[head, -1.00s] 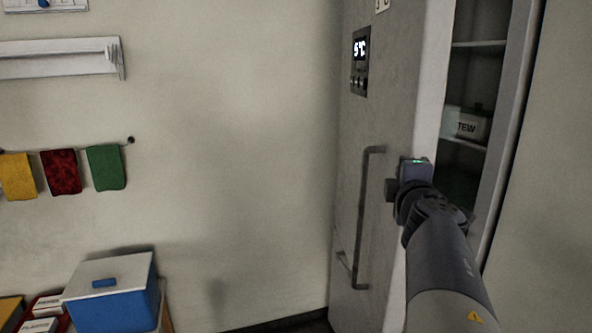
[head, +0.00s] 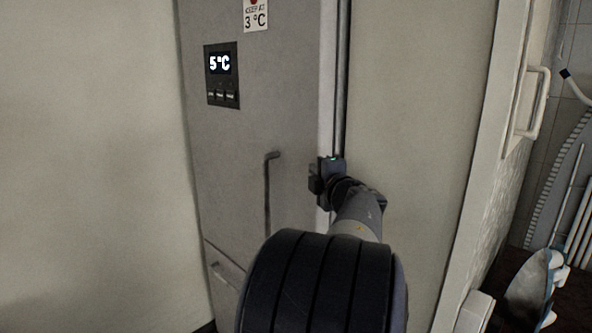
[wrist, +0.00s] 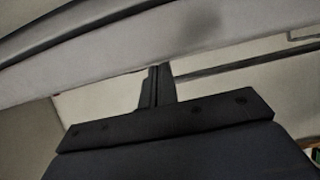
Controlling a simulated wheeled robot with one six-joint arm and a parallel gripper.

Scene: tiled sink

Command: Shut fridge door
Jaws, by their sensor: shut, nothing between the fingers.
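No interior shows. My gripper (head: 313,180) is shut and empty at the door's right edge, right of the handle. In the wrist view the fingers (wrist: 157,85) are together and point toward a pale edge; whether they touch it is unclear.
A "keep at 3°C" sign (head: 256,15) is on the fridge. A pale wall fills the left.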

